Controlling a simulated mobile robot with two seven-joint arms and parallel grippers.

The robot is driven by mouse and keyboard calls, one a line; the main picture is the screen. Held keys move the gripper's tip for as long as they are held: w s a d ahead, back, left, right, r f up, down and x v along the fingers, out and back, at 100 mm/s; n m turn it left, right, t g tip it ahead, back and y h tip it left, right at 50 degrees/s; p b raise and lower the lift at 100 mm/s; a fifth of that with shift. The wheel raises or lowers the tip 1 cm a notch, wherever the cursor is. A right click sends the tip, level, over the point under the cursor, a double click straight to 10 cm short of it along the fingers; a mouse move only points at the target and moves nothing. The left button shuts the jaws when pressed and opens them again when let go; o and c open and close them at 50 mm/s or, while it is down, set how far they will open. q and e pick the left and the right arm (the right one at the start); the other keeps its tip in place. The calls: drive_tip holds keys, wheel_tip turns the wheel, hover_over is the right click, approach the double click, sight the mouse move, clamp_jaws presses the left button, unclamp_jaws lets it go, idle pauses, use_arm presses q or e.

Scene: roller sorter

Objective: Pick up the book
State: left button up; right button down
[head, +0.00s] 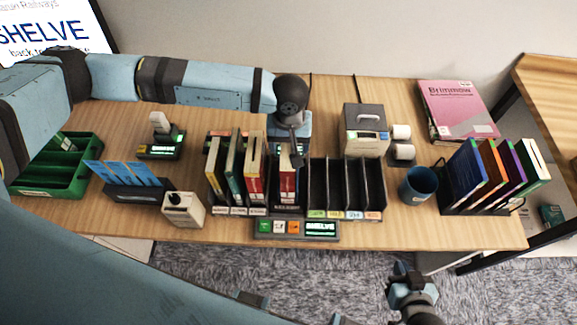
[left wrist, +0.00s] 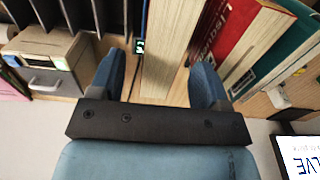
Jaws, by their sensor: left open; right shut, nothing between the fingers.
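A book with a red and white spine (head: 288,187) stands upright in a slot of the black sorter (head: 320,190). My left gripper (head: 299,152) is over its top rear, partly covering it. In the left wrist view, the pale page edge of a book (left wrist: 172,45) lies between the open fingers of my left gripper (left wrist: 157,82), with a gap visible on the left; contact cannot be told. A red book (left wrist: 232,35) stands beside it, near the right finger. My right gripper (head: 408,283) is shut and empty, low in front of the table.
Several books (head: 234,165) fill the sorter's left slots; its right slots (head: 346,185) are empty. A green crate (head: 60,178) is at far left.

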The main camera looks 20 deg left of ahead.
sight(288, 149)
use_arm(q)
wheel_tip(288, 149, down, 4)
drive_tip(key=shift+r+p, duration=0.1)
drive_tip(key=shift+p, duration=0.65)
drive_tip(key=shift+a+f, duration=0.1)
drive_tip(key=shift+f, duration=0.45)
clamp_jaws()
